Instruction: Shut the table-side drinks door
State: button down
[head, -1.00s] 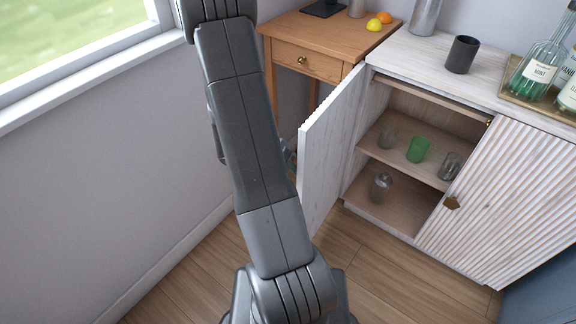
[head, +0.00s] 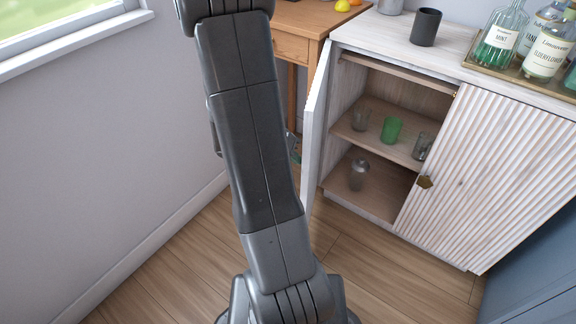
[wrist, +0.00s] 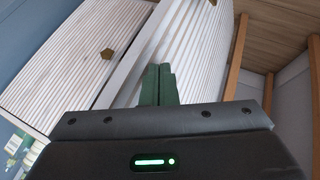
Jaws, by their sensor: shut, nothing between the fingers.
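The drinks cabinet's table-side door (head: 316,125) stands wide open at the left of the cabinet, seen nearly edge-on in the head view. In the wrist view its ribbed outer face (wrist: 189,55) fills the upper middle. My gripper (wrist: 158,86) is shut and empty, its green fingertips in front of that outer face; I cannot tell whether they touch it. In the head view my arm hides most of the gripper.
Glasses, including a green one (head: 391,130), stand on the shelf inside the open cabinet. A dark cup (head: 425,27) and a tray of bottles (head: 473,65) are on top. A wooden table (head: 300,20) stands just beyond the open door. Wooden floor lies clear in front.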

jog(key=s+d+n+t+y+b, duration=0.15)
jog(key=d+n+b, duration=0.45)
jog(key=d, duration=1.4)
jog(key=w+d+n+t+y+p, duration=0.1)
jog(key=w+d+p, duration=0.3)
jog(key=d+p, duration=0.5)
jog(key=w+d+n+t+y+p, duration=0.2)
jog(key=w+d+n+p, duration=0.1)
jog(key=d+p, duration=0.6)
jog(key=shift+w+d+n+p, duration=0.4)
jog(key=shift+w+d, duration=0.25)
jog(key=shift+w, duration=0.25)
jog(key=shift+a+f, duration=0.1)
